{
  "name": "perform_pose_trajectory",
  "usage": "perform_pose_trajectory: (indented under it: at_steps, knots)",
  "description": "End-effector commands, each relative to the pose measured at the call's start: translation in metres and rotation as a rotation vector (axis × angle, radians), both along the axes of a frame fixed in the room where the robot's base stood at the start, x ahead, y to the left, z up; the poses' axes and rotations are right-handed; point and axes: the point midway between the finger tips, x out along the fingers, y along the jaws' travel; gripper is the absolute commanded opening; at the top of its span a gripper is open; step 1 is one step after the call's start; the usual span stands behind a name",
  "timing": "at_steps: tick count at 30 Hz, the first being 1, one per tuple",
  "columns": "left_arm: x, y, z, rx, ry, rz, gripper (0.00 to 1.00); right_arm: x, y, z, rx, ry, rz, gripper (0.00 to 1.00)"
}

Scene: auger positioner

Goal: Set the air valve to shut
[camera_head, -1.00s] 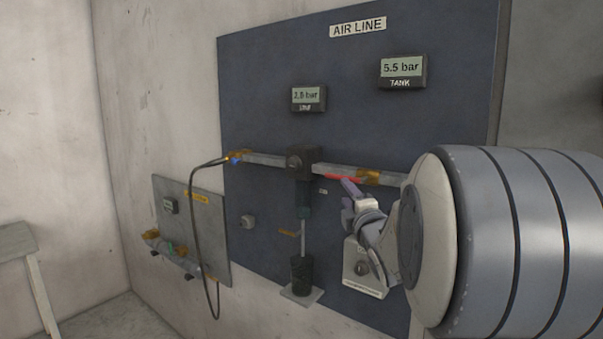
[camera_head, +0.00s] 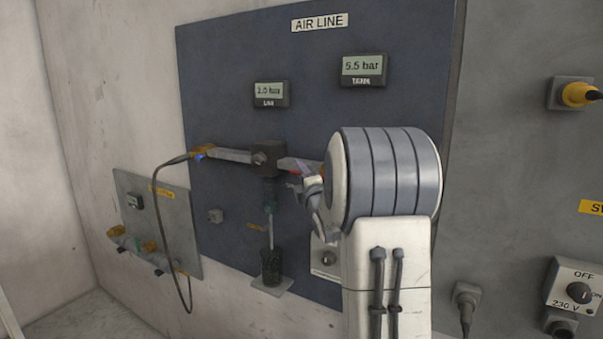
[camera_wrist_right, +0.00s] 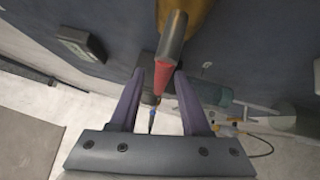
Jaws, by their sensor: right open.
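The air valve's red lever (camera_head: 284,163) lies roughly along the grey pipe, right of the black block, on the dark blue AIR LINE board (camera_head: 300,45). My right gripper (camera_head: 297,175) is at the lever and partly hides it. In the right wrist view, the red lever (camera_wrist_right: 163,76) shows between the two purple fingers of the open right gripper (camera_wrist_right: 160,88). A gap shows at least on its left side; contact on the right cannot be told. My left gripper is not in view.
The LINE display (camera_head: 270,94) reads about 2.5 bar, blurred; the TANK display (camera_head: 364,69) reads 5.5 bar. A black hose (camera_head: 164,220) hangs at the left. Below the pipe is a dark cup (camera_head: 271,266). A 230 V switch (camera_head: 578,292) is at the right.

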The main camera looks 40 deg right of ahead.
Motion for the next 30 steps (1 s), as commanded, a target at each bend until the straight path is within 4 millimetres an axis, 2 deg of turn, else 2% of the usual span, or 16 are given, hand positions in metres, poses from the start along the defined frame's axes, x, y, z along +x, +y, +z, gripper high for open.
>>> perform_pose_trajectory:
  at_steps: [1, 4, 5, 30]
  knots:
    - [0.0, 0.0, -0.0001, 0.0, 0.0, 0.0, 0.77, -0.0002, 0.0, -0.0001, 0.0, 0.0, 0.0, 0.43]
    - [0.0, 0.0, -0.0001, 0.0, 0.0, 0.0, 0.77, -0.0003, -0.0001, -0.0001, 0.0, 0.0, 0.0, 0.05]
    - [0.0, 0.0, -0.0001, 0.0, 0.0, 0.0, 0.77, -0.0003, -0.0001, -0.0001, 0.0, 0.0, 0.0, 0.0]
    - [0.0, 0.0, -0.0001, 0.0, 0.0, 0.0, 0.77, -0.0008, -0.0003, -0.0008, 0.002, 0.001, -0.001, 0.0]
